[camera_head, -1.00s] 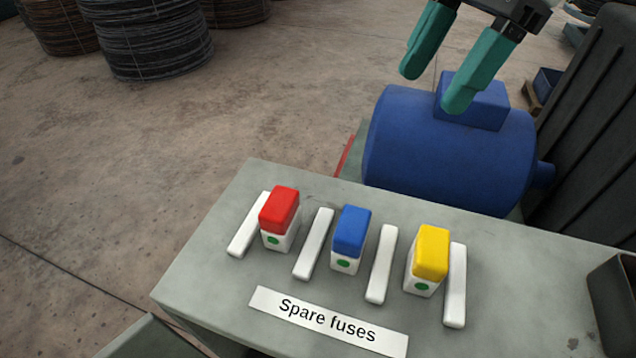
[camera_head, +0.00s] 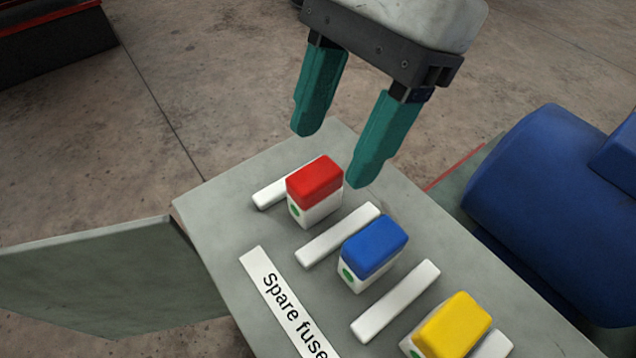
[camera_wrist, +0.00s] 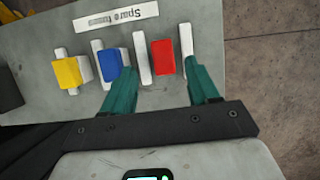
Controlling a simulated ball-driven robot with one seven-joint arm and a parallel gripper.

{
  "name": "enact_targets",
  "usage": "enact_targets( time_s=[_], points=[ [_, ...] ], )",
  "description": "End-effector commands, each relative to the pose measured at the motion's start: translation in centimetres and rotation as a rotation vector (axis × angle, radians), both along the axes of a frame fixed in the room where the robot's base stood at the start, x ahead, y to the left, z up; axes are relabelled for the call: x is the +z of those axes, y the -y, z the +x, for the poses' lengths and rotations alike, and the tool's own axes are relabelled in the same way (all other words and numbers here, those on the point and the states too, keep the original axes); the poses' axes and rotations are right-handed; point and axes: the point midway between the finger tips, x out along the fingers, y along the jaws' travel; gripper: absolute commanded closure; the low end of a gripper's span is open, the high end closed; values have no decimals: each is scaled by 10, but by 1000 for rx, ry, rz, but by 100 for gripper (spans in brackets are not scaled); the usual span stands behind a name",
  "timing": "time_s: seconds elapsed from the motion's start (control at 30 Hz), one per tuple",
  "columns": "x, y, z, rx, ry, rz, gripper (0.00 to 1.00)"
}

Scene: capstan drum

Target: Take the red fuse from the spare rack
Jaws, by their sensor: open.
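The red fuse (camera_head: 315,188), with a red top and a white body with a green dot, stands upright on the spare rack (camera_head: 232,230) between two white divider bars. The blue fuse (camera_head: 373,248) and the yellow fuse (camera_head: 453,325) stand farther along the row. My gripper (camera_head: 328,160) is open and empty, with its teal fingers pointing down above and behind the red fuse. In the wrist view the red fuse (camera_wrist: 163,58) lies ahead of the gap between the fingertips (camera_wrist: 162,75). The left finger is close to the blue fuse (camera_wrist: 110,65) in that view.
White divider bars (camera_head: 338,235) separate the fuses. A "Spare fuses" label (camera_head: 283,300) lies along the front edge. A blue motor (camera_head: 545,200) stands behind the rack at right. A grey panel (camera_head: 110,280) sticks out at left. Bare floor shows beyond the rack.

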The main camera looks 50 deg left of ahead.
Motion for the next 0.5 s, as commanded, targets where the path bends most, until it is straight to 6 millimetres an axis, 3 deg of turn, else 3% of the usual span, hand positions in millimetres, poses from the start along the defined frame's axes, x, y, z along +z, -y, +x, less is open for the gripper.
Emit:
enact_targets(
  time_s=[0.5],
  points=[
    [-49,-5,-20,-1,0,0,40]
  ],
)
